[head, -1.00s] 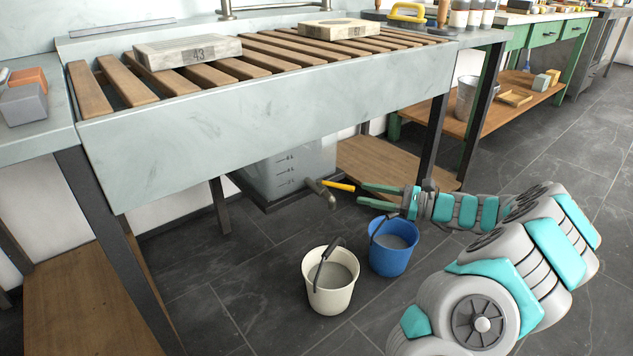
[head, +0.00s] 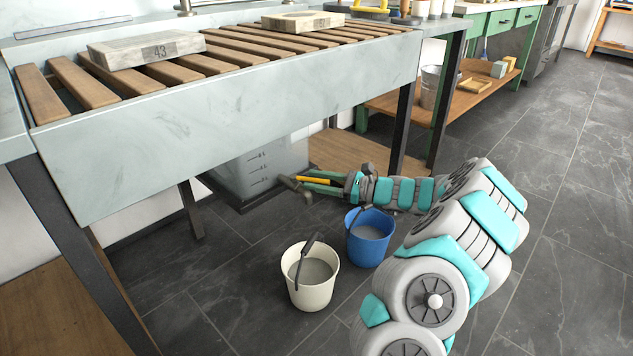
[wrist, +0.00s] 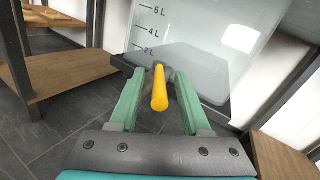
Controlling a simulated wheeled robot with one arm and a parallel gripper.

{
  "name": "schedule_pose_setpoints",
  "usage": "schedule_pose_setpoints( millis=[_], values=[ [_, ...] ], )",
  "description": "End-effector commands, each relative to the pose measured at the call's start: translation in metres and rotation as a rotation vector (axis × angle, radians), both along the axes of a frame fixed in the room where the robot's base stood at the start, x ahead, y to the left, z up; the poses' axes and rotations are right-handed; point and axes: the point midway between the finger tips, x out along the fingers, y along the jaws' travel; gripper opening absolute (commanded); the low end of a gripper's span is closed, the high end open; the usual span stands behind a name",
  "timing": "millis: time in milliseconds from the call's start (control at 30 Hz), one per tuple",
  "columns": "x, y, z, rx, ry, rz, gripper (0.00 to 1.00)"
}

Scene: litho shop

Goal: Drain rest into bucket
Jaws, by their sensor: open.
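A clear tank (head: 258,168) with litre marks stands under the slatted sink; it fills the upper wrist view (wrist: 205,35). Its tap (head: 288,182) has a yellow lever (head: 314,181), which points straight at me in the wrist view (wrist: 160,92). My gripper (head: 305,179) is open, with its green fingers on either side of the lever; I see gaps between lever and fingers in the wrist view (wrist: 159,80). A cream bucket (head: 311,292) and a blue bucket (head: 370,246) stand on the floor, both holding grey liquid. The tap's outlet is largely hidden.
The sink's front panel (head: 230,120) overhangs the tank. Dark table legs (head: 402,125) stand behind my arm, and a low wooden shelf (head: 350,150) lies behind the gripper. The blue bucket is just below my wrist.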

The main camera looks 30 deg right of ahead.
Motion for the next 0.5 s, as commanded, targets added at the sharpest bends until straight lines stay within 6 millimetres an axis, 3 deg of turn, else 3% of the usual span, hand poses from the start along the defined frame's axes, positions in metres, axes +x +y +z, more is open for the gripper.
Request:
schedule_pose_setpoints(
  millis=[167, 500],
  values=[
    [-0.0001, 0.0001, 0.0001, 0.0, 0.0, 0.0, 0.47],
    [-0.0003, 0.0001, 0.0, 0.001, -0.001, 0.001, 0.09]
  ],
)
